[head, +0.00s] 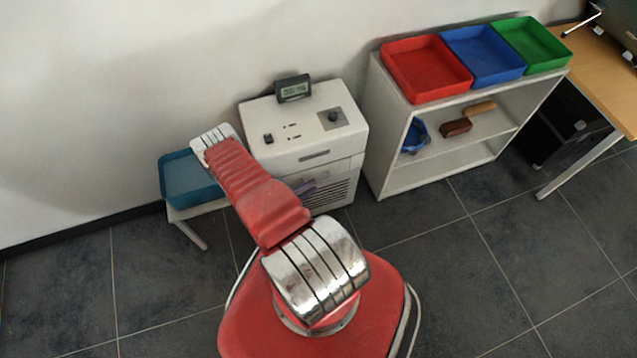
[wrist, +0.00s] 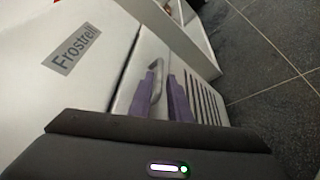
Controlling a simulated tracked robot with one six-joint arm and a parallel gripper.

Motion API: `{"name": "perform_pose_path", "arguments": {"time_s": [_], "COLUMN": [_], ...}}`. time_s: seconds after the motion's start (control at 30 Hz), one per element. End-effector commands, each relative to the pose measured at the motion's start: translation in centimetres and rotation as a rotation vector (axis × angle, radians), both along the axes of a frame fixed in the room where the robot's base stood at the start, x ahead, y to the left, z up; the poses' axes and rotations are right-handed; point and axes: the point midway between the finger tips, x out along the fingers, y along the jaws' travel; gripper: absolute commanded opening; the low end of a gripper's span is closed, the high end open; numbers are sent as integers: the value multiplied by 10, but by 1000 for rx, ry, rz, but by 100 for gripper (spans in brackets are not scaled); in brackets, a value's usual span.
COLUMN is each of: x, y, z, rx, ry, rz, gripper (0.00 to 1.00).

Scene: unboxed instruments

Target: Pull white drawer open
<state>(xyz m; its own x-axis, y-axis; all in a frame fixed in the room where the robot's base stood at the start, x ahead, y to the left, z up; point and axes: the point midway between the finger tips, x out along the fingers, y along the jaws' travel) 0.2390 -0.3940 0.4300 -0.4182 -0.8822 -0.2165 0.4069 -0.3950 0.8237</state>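The white drawer unit (head: 345,175) stands against the wall in the head view, partly hidden behind my red and chrome arm. In the wrist view, a curved silver handle (wrist: 157,82) sits on the white drawer front (wrist: 143,62), below a grey name plate (wrist: 77,46). The drawer looks shut. In the head view a purple finger of my gripper (head: 304,188) shows by the unit's front.
A small display (head: 293,88) stands on the unit. A white shelf (head: 385,130) to the right carries red (head: 425,68), blue (head: 484,54) and green (head: 531,45) trays. A teal tray (head: 188,178) on a low stand is at left. The dark tiled floor (head: 450,245) is clear in front.

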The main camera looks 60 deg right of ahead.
Motion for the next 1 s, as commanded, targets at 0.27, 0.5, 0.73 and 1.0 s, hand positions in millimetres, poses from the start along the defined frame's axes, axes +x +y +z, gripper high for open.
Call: {"name": "perform_pose_path", "arguments": {"time_s": [0.27,0.5,0.73,1.0], "x": [-15,-20,-20,-20], "y": [-28,-41,-42,-42], "z": [-7,-10,-10,-10], "rx": [0,0,0,1], "ry": [1,0,0,0], "rz": [-4,0,0,-1], "gripper": [17,17,17,3]}}
